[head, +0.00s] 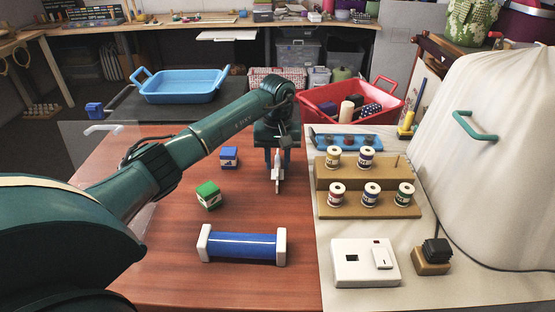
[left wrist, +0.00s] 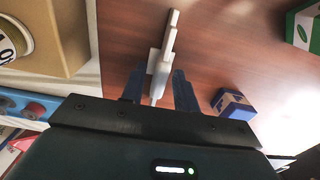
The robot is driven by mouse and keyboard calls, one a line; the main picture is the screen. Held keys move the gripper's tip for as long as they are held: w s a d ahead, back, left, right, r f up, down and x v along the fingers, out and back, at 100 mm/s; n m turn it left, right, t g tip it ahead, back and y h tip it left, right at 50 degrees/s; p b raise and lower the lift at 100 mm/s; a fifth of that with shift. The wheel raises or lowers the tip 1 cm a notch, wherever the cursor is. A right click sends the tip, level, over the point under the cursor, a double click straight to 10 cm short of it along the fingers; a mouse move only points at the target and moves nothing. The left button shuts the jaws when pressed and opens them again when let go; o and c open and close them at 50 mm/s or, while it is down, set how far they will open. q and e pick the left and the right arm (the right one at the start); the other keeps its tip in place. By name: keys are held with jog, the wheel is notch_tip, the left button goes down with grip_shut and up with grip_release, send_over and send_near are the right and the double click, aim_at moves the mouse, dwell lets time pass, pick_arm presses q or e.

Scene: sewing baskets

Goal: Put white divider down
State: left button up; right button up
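My left gripper (head: 277,166) points down above the back right of the wooden tabletop, and its two fingers also show in the left wrist view (left wrist: 159,85). A slim white stepped piece, which I take for the white divider (head: 277,183), is between the fingers. It also shows in the left wrist view (left wrist: 168,42), running beyond the fingertips. The fingers stand apart, with narrow gaps appearing on both sides of the piece. Whether its lower end touches the table is hard to tell. My right gripper is in neither view.
A blue block (head: 228,157), a green block (head: 208,195) and a blue roll with white ends (head: 242,246) lie on the wooden tabletop (head: 180,270). Thread spools on a tan stepped stand (head: 345,211) are close to the right. A clear panel stands at left.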

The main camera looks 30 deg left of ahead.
aim_at(277, 160)
pick_arm(q)
jog(key=shift+o, duration=0.3)
jog(key=shift+r, duration=0.55)
notch_tip(277, 160, up, 11)
jog(key=shift+r+p, duration=0.15)
jog(key=shift+p, duration=0.3)
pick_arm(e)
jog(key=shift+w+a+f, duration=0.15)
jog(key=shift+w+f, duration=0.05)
pick_arm(q)
jog(key=shift+s, duration=0.1)
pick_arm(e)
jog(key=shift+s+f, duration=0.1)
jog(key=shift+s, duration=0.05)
